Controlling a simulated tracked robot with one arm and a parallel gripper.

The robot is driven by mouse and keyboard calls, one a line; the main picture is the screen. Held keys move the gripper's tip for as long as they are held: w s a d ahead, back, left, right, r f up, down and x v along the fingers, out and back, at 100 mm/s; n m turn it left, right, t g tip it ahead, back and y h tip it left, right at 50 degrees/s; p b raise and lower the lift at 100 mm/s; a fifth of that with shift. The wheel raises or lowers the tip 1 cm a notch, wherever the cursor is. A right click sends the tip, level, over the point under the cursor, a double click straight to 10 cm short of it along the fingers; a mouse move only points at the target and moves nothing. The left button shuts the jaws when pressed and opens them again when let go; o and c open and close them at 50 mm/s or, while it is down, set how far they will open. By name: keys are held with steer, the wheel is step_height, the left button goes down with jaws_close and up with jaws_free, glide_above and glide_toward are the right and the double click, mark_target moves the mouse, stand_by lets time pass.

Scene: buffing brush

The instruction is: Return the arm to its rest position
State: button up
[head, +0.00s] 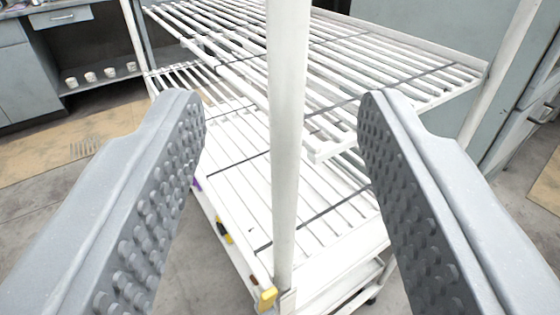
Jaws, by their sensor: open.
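My gripper (281,122) is open, its two grey fingers with studded inner pads spread wide at the left and right of the view. Nothing is held between them. A white upright post of a slatted rack stands in the gap between the fingers as seen from here; I cannot tell how far it is from the fingertips. No buffing brush can be made out.
The white slatted rack (440,88) fills the middle, with several shelf levels. A yellow item (267,298) is at the post's foot. Grey cabinets (22,70) and a shelf with several small white cups (90,77) stand at the back left. Floor shows at the left.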

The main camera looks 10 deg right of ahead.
stand_by(0.3)
steer(key=s+a+r+b, duration=0.25)
steer(key=a+r, duration=0.25)
steer(key=r, duration=0.4)
steer(key=s+a+r+g+b, duration=0.1)
steer(key=s+a+r, duration=0.25)
steer(key=r, duration=0.45)
steer(key=s+a+r+b, duration=0.1)
steer(key=s+a+r, duration=0.1)
steer(key=a+r, duration=0.55)
steer(key=s+a+r+y+b, duration=0.1)
steer(key=s+a+r, duration=0.3)
steer(key=s, duration=0.5)
steer(key=s+a+r+n+g+y+b, duration=0.1)
steer(key=s+a+r, duration=0.4)
steer(key=s, duration=0.5)
steer(key=s+a+r+b, duration=0.3)
steer(key=s+a+r, duration=0.1)
steer(key=s, duration=0.5)
steer(key=shift+s+a+r+n+y, duration=0.15)
steer(key=shift+a+r+n+y, duration=0.25)
steer(key=shift+r, duration=0.35)
steer(key=shift+d, duration=0.1)
